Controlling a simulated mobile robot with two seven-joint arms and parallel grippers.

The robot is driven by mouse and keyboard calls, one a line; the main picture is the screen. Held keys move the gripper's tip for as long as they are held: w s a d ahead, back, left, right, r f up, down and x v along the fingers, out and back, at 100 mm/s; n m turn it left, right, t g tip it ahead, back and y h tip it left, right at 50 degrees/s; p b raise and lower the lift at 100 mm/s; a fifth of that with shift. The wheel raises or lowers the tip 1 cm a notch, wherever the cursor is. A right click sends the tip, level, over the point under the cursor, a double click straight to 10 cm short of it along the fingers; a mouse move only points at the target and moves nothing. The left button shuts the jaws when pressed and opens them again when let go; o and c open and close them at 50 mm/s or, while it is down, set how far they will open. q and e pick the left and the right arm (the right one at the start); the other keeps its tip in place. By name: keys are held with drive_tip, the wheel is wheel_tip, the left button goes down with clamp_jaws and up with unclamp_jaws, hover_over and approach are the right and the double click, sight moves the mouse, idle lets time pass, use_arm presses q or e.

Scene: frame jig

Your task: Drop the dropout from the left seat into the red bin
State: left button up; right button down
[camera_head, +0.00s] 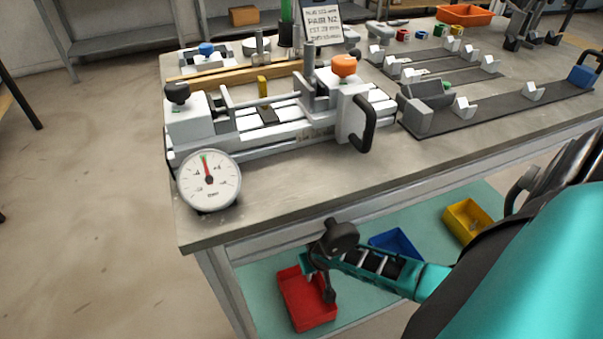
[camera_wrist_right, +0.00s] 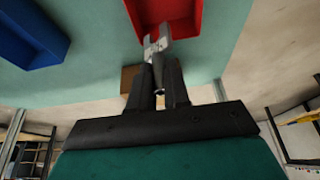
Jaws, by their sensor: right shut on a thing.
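My right gripper (camera_wrist_right: 160,72) is shut on the dropout (camera_wrist_right: 155,44), a small grey metal piece between its fingertips. In the right wrist view the dropout overlaps the near edge of the red bin (camera_wrist_right: 186,18). In the head view my right gripper (camera_head: 327,284) reaches down below the bench top, over the red bin (camera_head: 298,312) on the lower shelf. The gripper partly covers the bin. How high the dropout is above the bin is hard to tell. The jig's left seat block (camera_head: 195,118) stands on the bench with a black knob. My left gripper is out of view.
A blue bin (camera_head: 396,243) and a yellow bin (camera_head: 467,221) stand on the same lower shelf (camera_head: 262,275). The bench edge (camera_head: 300,225) is just above my right forearm. A dial gauge (camera_head: 209,181) sits near the bench's left corner.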

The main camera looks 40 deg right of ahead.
wheel_tip(320, 180, down, 4)
drive_tip(key=b, duration=0.4)
drive_tip(key=shift+s+f+b, duration=0.1)
drive_tip(key=shift+f+b, duration=0.15)
drive_tip(key=shift+b, duration=0.1)
drive_tip(key=shift+f+b, duration=0.4)
drive_tip(key=shift+f, duration=0.2)
drive_tip(key=c, duration=1)
unclamp_jaws()
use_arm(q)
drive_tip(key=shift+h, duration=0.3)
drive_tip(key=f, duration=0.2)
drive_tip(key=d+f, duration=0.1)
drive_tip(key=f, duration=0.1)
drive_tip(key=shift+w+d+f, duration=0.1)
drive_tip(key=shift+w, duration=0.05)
use_arm(e)
drive_tip(key=shift+r, duration=0.15)
